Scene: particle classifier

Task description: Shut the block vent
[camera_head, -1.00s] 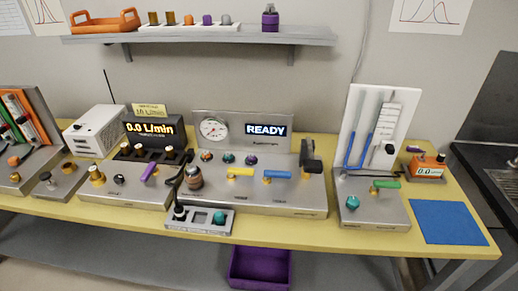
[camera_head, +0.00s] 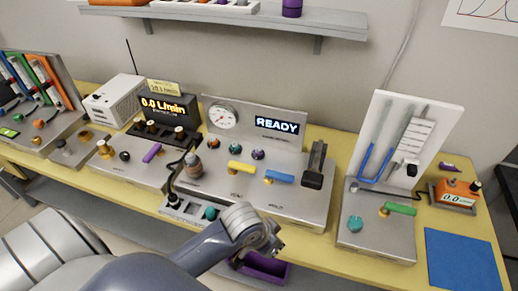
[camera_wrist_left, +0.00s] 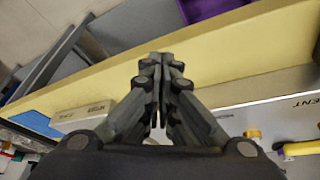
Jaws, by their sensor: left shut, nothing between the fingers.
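A yellow lever (camera_head: 241,167) on a brass valve sits on the middle grey block (camera_head: 312,212), the one with the gauge and READY display. A label in front of it appears to read VENT. The lever lies roughly sideways. It also shows at the lower right of the left wrist view (camera_wrist_left: 302,147), near a label reading VENT. A blue lever (camera_head: 280,177) is just to its right. My left gripper (camera_head: 277,247) is in front of the block, toward me, below the blue lever in the picture. In the left wrist view its fingers (camera_wrist_left: 160,62) are together and empty. My right gripper is out of view.
A small box with knobs (camera_head: 190,209) stands before the block at the table's front edge. A black lever (camera_head: 315,165) rises at the block's right. The right block (camera_head: 380,235) carries a green lever (camera_head: 400,208). A purple bin (camera_head: 263,268) is below. A blue mat (camera_head: 462,260) lies right.

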